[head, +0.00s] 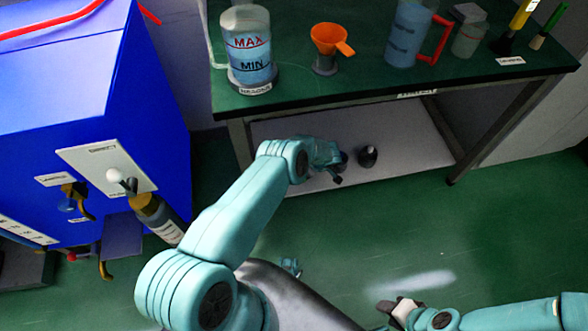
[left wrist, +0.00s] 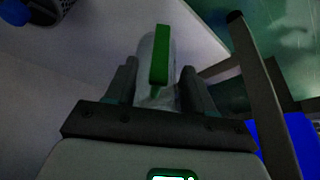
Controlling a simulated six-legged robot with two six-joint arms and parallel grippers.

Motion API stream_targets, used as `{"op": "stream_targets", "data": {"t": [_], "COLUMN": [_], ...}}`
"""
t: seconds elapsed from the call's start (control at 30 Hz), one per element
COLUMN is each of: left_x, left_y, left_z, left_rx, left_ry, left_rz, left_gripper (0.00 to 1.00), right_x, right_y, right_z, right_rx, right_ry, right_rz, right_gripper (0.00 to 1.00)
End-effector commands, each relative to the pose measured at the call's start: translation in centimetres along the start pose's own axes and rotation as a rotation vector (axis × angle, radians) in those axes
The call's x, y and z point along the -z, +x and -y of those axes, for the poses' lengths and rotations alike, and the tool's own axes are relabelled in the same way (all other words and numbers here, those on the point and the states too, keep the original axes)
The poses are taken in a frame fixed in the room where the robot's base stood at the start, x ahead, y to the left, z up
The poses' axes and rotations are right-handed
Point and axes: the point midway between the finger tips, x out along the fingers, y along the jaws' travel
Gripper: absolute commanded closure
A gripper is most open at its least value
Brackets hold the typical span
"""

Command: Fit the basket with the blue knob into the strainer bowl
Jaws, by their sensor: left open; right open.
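A dark basket-like thing (left wrist: 48,10) with a blue knob (left wrist: 15,12) shows at the top left of the left wrist view, partly cut off. My left gripper (left wrist: 160,85) is open. A pale, translucent rounded thing (left wrist: 144,62) with a green bar-like handle (left wrist: 160,55) shows between and beyond its fingers; I cannot tell whether this is the strainer bowl or whether the fingers touch it. In the head view my left gripper (head: 333,172) is at the low shelf, beside a small dark thing (head: 368,157). My right gripper (head: 397,308) is open and empty, low above the floor.
The green table (head: 400,83) stands over the pale low shelf (head: 420,140), limiting room above my left gripper. Beakers (head: 247,50) and an orange funnel (head: 328,38) stand on its top. A blue machine (head: 150,95) is at the left. The floor (head: 500,230) is clear.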

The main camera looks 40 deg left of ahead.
Motion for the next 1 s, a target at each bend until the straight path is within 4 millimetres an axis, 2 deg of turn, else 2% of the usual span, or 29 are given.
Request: {"op": "stream_targets", "data": {"t": [0.17,0.43,0.53,0.77,0.8,0.93,0.97,1.0], "left_x": [0.0,-0.2,-0.1,0.0,0.0,0.0,0.0,0.0], "left_y": [1.4,5.5,6.1,6.0,6.0,6.0,6.0,6.0], "left_z": [0.0,-0.2,-0.2,-0.3,-0.3,-0.3,-0.3,-0.3], "left_rx": [0.001,0.000,0.000,0.000,0.000,0.000,0.000,0.000], "left_ry": [-0.003,-0.003,-0.003,-0.002,-0.002,-0.001,-0.002,-0.002], "left_rz": [0.000,0.000,0.000,0.000,0.000,0.000,0.000,0.000], "left_gripper": [0.47,0.47,0.47,0.47,0.53,0.96,1.00,1.00], "right_x": [0.0,0.1,0.1,0.1,0.1,0.1,0.1,0.1], "right_y": [0.7,3.0,3.3,3.2,3.2,3.2,3.2,3.2], "right_z": [-0.2,-1.1,-1.2,-1.1,-1.1,-1.1,-1.1,-1.1], "right_rx": [0.000,0.000,0.000,0.000,0.000,0.000,0.000,0.000], "right_ry": [0.000,0.000,0.000,0.000,0.000,0.000,0.000,0.000], "right_rz": [0.000,0.000,0.000,0.000,0.000,0.000,0.000,0.000], "right_gripper": [0.57,0.57,0.57,0.57,0.57,0.57,0.57,0.57]}}
